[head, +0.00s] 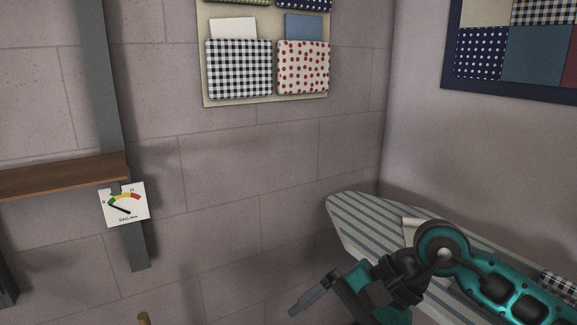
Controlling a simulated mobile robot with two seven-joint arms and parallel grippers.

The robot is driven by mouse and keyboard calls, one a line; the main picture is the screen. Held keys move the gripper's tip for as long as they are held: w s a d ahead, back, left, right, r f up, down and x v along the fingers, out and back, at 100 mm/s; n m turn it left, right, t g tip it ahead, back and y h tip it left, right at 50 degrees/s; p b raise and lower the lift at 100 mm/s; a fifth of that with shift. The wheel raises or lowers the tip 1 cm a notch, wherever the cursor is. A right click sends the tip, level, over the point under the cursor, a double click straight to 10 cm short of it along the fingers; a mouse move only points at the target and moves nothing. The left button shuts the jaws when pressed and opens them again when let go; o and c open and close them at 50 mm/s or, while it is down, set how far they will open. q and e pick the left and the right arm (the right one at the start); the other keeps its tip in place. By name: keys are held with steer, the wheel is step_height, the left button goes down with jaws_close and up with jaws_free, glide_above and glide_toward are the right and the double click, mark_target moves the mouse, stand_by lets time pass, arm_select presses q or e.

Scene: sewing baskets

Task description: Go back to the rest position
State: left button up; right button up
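My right arm, teal and black, comes in from the lower right. My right gripper (309,299) is at the bottom, right of centre, in front of the ironing board, pointing down and left. A slim grey tip shows at its end. The view does not show whether its fingers are apart or closed, and I see no clear object held. My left gripper is not in view.
A striped ironing board (358,222) stands at the lower right, partly behind my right arm. A wooden shelf (62,177) and a dial gauge card (124,205) are at the left. A fabric pocket organiser (238,68) hangs on the wall. A patchwork quilt (538,53) hangs upper right.

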steer(key=s+a+r+m+y, duration=0.3)
steer(key=a+r+m+y, duration=0.35)
steer(key=m+y, duration=0.4)
steer(key=w+d+f+m+t+h+p, duration=0.1)
steer(key=w+d+f+m+t+h, duration=0.3)
steer(key=m+t, duration=0.95)
steer(key=w+d+f+m+t+h+p, duration=0.15)
steer(key=d+f+m+t+h, duration=0.4)
steer(key=m, duration=1.65)
steer(key=s+d+f+m+g+h, duration=0.3)
steer(key=s+d+f+m, duration=0.1)
steer(key=f+m, duration=0.4)
steer(key=s+d+f+m+g+h, duration=0.4)
steer(key=s+f+m, duration=0.3)
steer(key=f, duration=0.4)
steer(key=shift+d+f+m+g+p, duration=0.2)
steer(key=shift+d+m+g+p, duration=0.1)
steer(key=shift+d+m, duration=0.35)
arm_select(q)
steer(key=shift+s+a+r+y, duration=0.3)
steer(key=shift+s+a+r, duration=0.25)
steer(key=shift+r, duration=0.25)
arm_select(e)
steer(key=shift+s+f+h, duration=0.15)
steer(key=shift+h, duration=0.15)
steer(key=shift+c, duration=0.3)
